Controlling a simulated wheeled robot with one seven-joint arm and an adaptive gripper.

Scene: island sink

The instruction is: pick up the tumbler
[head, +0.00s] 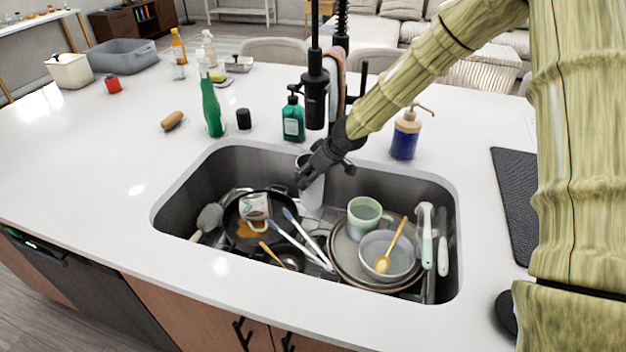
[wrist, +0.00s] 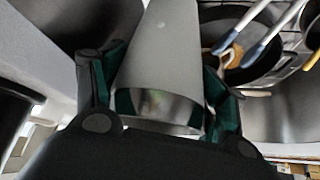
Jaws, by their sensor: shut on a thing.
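The tumbler (head: 312,190) is a pale grey cylinder, in the head view near the back wall of the sink. My gripper (head: 312,172) reaches down to it from the upper right and covers part of its upper end. In the wrist view the tumbler (wrist: 160,75) lies between the two fingers of my gripper (wrist: 168,105), with green pads against its sides and its open rim toward the camera. The gripper is shut on the tumbler. I cannot tell whether its far end touches the sink floor.
The sink (head: 180,205) holds a dark pan (head: 236,240) with a patterned mug (head: 255,206), a green mug (head: 364,213), a bowl (head: 371,246) on plates and several utensils. The faucet (head: 315,85) stands just behind. Soap bottles (head: 293,122) (head: 405,138) stand on the counter.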

